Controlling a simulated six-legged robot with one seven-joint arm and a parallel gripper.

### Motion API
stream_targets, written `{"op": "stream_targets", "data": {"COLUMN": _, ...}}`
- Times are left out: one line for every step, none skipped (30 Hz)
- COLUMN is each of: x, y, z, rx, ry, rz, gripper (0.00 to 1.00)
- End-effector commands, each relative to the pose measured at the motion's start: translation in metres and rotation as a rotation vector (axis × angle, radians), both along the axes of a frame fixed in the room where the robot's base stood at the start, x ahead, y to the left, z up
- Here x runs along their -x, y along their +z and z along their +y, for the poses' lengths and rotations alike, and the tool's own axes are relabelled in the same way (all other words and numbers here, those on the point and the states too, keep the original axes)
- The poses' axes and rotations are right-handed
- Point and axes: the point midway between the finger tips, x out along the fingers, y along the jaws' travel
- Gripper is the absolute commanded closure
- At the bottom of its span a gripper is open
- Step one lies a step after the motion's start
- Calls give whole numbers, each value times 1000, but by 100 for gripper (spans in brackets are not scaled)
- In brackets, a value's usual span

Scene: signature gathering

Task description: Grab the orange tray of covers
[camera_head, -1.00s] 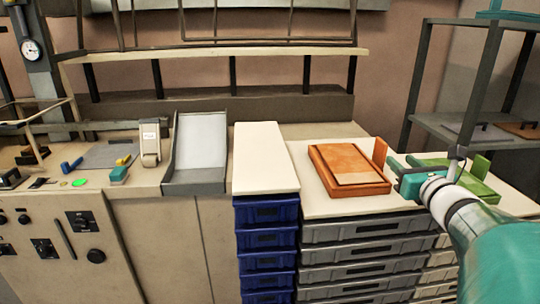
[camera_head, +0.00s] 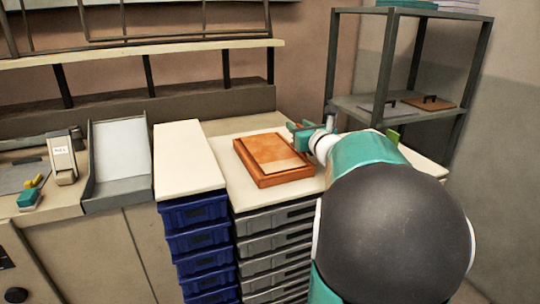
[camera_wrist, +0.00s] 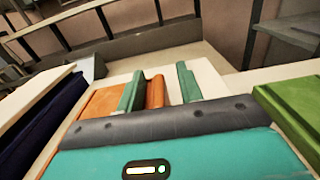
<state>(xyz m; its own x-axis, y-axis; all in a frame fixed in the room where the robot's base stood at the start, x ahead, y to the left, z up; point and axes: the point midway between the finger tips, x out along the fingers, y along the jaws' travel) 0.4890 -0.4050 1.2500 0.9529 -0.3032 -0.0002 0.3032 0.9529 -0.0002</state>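The orange tray (camera_head: 284,179) lies flat on the pale top of the grey drawer unit, with lighter tan covers (camera_head: 277,150) in it. Its left part shows in the wrist view (camera_wrist: 98,104). My gripper (camera_head: 300,128) is at the tray's right far side, low over the counter. In the wrist view its two teal fingers (camera_wrist: 160,88) are apart. An upright orange tab (camera_wrist: 156,93) stands between them, closer to the left finger, with a gap to the right finger.
A green tray (camera_wrist: 294,108) lies right of my gripper, mostly hidden by my arm in the head view. Blue drawers (camera_head: 197,212) stand left of the grey drawers (camera_head: 274,222). A dark shelf rack (camera_head: 385,70) stands behind at the right.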

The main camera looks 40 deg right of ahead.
Motion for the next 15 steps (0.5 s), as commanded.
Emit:
{"op": "stream_targets", "data": {"x": -5, "y": -1, "z": -1, "rx": 0, "ry": 1, "rz": 1, "gripper": 64}}
{"op": "stream_targets", "data": {"x": -6, "y": 0, "z": -1, "rx": 0, "ry": 1, "rz": 0, "gripper": 64}}
{"op": "stream_targets", "data": {"x": -7, "y": 0, "z": -1, "rx": 0, "ry": 1, "rz": 0, "gripper": 64}}
{"op": "stream_targets", "data": {"x": -7, "y": 0, "z": -1, "rx": 0, "ry": 1, "rz": 0, "gripper": 64}}
{"op": "stream_targets", "data": {"x": -7, "y": 0, "z": -1, "rx": 0, "ry": 1, "rz": -1, "gripper": 64}}
{"op": "stream_targets", "data": {"x": -7, "y": 0, "z": -1, "rx": 0, "ry": 1, "rz": 0, "gripper": 64}}
{"op": "stream_targets", "data": {"x": -7, "y": 0, "z": -1, "rx": 0, "ry": 1, "rz": 0, "gripper": 64}}
{"op": "stream_targets", "data": {"x": -7, "y": 0, "z": -1, "rx": 0, "ry": 1, "rz": 0, "gripper": 64}}
{"op": "stream_targets", "data": {"x": -7, "y": 0, "z": -1, "rx": 0, "ry": 1, "rz": 0, "gripper": 68}}
{"op": "stream_targets", "data": {"x": -7, "y": 0, "z": -1, "rx": 0, "ry": 1, "rz": 0, "gripper": 73}}
{"op": "stream_targets", "data": {"x": -7, "y": 0, "z": -1, "rx": 0, "ry": 1, "rz": 0, "gripper": 79}}
{"op": "stream_targets", "data": {"x": -7, "y": 0, "z": -1, "rx": 0, "ry": 1, "rz": 0, "gripper": 87}}
{"op": "stream_targets", "data": {"x": -6, "y": 0, "z": -1, "rx": 0, "ry": 1, "rz": 0, "gripper": 93}}
{"op": "stream_targets", "data": {"x": -6, "y": 0, "z": -1, "rx": 0, "ry": 1, "rz": 0, "gripper": 99}}
{"op": "stream_targets", "data": {"x": -6, "y": 0, "z": -1, "rx": 0, "ry": 1, "rz": 0, "gripper": 100}}
